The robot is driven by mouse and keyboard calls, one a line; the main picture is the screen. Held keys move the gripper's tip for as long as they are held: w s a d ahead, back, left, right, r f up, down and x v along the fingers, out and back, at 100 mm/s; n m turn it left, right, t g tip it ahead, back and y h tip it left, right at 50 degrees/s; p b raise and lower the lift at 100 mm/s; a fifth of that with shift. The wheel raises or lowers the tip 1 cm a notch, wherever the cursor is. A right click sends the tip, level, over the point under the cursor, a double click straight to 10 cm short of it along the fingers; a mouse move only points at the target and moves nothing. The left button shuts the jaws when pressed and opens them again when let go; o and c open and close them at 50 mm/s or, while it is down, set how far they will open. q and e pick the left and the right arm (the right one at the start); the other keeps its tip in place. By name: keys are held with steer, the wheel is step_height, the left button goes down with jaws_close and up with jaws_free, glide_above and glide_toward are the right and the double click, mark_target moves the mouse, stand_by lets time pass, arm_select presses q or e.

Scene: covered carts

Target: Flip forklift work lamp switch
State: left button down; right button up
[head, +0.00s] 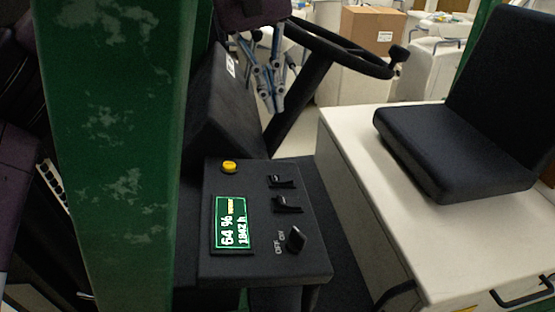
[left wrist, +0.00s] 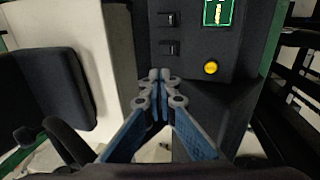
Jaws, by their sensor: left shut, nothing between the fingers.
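The dark control panel (head: 255,265) of the forklift carries two small black switches, a far one (head: 281,181) and a nearer one (head: 287,204). Their symbols are too small to tell which is for the work lamp. In the left wrist view the two switches (left wrist: 168,19) (left wrist: 169,48) show near the top. My left gripper (head: 277,106) is shut and empty beyond the panel's far edge, near the steering column. In the left wrist view its fingertips (left wrist: 159,75) are together just below the nearer-looking switch, apart from it. My right gripper is not in view.
A yellow button (head: 229,167), a lit display (head: 231,224) and a black OFF/ON knob (head: 296,238) share the panel. A green post (head: 115,150) stands left. The steering wheel (head: 345,50) is beyond, the black seat (head: 450,140) to the right.

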mark_target(286, 176)
arm_select(q)
steer(key=shift+s, duration=0.25)
steer(key=f+p, duration=0.1)
steer(key=f, duration=0.3)
steer(key=d+f+p, duration=0.1)
steer(key=f, duration=0.4)
steer(key=d+f+p, duration=0.1)
steer(key=f, duration=0.3)
steer(key=shift+w+f, duration=0.2)
steer(key=shift+f, duration=0.3)
